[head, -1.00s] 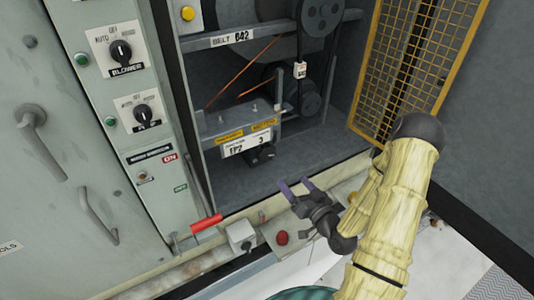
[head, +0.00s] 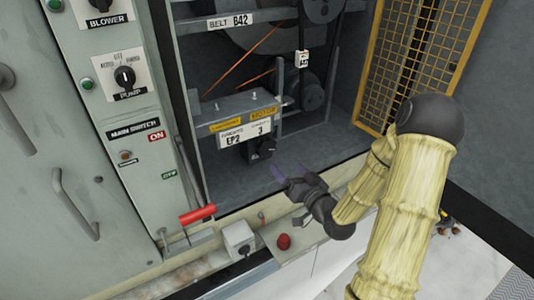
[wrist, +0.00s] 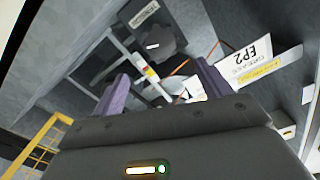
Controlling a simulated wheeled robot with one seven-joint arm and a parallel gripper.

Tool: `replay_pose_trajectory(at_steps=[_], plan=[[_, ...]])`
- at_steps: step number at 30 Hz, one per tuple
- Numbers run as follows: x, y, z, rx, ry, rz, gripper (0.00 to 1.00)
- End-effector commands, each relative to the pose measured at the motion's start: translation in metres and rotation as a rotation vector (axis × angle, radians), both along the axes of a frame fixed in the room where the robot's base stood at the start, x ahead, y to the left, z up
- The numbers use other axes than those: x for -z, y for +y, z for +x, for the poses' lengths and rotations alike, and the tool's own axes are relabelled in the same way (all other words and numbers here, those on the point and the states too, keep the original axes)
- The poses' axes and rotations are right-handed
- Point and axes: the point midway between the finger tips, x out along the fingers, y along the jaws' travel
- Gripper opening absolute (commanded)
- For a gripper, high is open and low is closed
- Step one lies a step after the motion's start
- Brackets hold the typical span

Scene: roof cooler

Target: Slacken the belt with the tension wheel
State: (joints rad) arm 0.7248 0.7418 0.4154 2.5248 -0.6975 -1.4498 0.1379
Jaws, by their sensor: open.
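A dark knob (head: 262,148), which looks like the tension wheel, sits under the motor bracket (head: 245,105) with the white EP2 label (head: 246,135). Two thin orange-brown strands (head: 240,68), seemingly the belt, run slanting behind the bracket, below the BELT B42 sign (head: 231,22). My gripper (head: 290,172) is open and empty, its purple fingers pointing into the cabinet to the lower right of the knob, apart from it. In the wrist view, the open fingers (wrist: 160,85) frame the cabinet inside, with the EP2 label (wrist: 245,55) at the right.
A red-handled lever (head: 197,214), a grey box (head: 239,240) and a red button (head: 283,242) are along the front sill. A yellow mesh guard (head: 405,55) stands at the right. Switches (head: 124,77) line the left panel. The cabinet floor (head: 320,150) is clear.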

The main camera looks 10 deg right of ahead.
Motion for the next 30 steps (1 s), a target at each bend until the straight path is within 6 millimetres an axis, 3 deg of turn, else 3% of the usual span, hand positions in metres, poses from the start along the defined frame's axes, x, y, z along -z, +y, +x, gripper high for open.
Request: replay_pose_trajectory(at_steps=[5, 21, 30], plan=[[0.001, 0.007, 0.015, -0.002, -0.003, -0.001, 0.77], [-0.003, 0.035, 0.105, -0.001, -0.002, 0.002, 0.77], [-0.001, 0.041, 0.122, 0.000, 0.000, 0.002, 0.77]])
